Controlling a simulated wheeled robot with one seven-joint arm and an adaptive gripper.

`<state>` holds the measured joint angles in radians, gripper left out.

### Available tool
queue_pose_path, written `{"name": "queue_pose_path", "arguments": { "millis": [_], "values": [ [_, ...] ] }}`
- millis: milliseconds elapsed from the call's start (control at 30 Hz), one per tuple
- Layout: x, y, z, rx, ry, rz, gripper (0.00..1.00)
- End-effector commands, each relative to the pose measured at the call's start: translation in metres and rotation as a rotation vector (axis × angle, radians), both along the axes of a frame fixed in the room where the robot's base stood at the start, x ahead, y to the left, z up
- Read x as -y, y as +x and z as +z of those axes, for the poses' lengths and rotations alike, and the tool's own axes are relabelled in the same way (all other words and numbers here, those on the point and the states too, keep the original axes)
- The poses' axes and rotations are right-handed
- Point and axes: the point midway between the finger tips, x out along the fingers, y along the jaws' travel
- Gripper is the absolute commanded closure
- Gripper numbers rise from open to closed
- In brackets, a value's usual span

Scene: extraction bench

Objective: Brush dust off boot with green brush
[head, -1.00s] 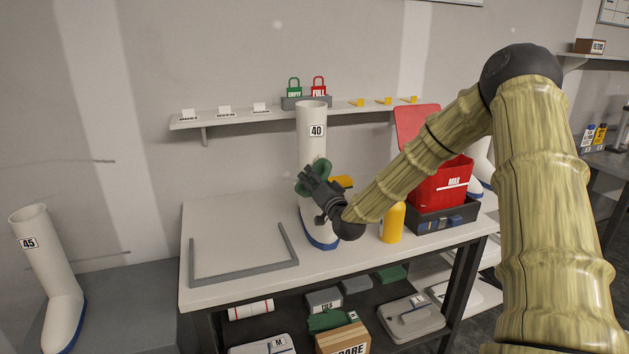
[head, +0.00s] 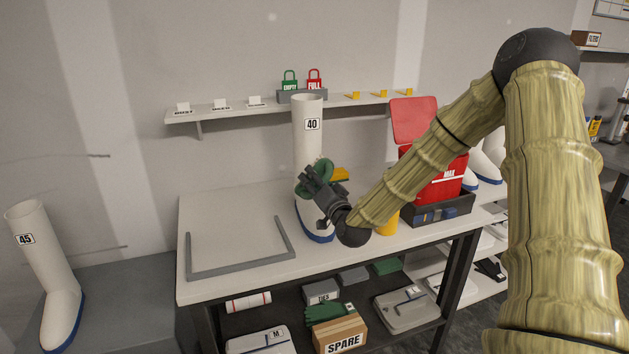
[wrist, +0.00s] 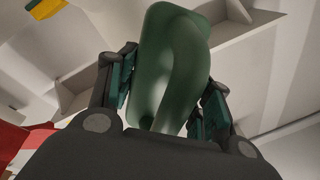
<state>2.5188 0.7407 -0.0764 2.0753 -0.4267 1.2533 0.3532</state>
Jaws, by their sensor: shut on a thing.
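A tall white boot (head: 307,140) with a blue sole and a "40" label stands upright on the bench. My gripper (head: 318,180) is shut on the green brush (wrist: 175,65), in front of the boot's lower shaft. In the wrist view the brush's green body lies between the two fingers. In the head view the brush (head: 325,168) is partly covered by my fingers. I cannot tell whether the brush touches the boot. My gripper hides part of the boot's ankle and foot.
A grey U-shaped frame (head: 240,266) lies on the bench, left of the boot. A yellow bottle (head: 388,222) and a black tray (head: 440,215) with a red bin (head: 437,182) are to the right. Another boot (head: 45,262), labelled "45", stands far left. A shelf (head: 240,112) runs behind.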

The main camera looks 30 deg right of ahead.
Motion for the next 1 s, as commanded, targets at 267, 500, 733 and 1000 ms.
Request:
{"name": "queue_pose_path", "arguments": {
  "millis": [267, 500, 733, 1000],
  "values": [
    [-0.001, -0.004, 0.000, 0.000, 0.000, 0.000, 0.69],
    [-0.007, -0.020, 0.000, -0.001, 0.000, 0.001, 0.69],
    [-0.009, -0.029, 0.001, 0.001, 0.000, 0.000, 0.69],
    [-0.009, -0.028, 0.000, 0.001, 0.000, 0.000, 0.69]
  ]
}}
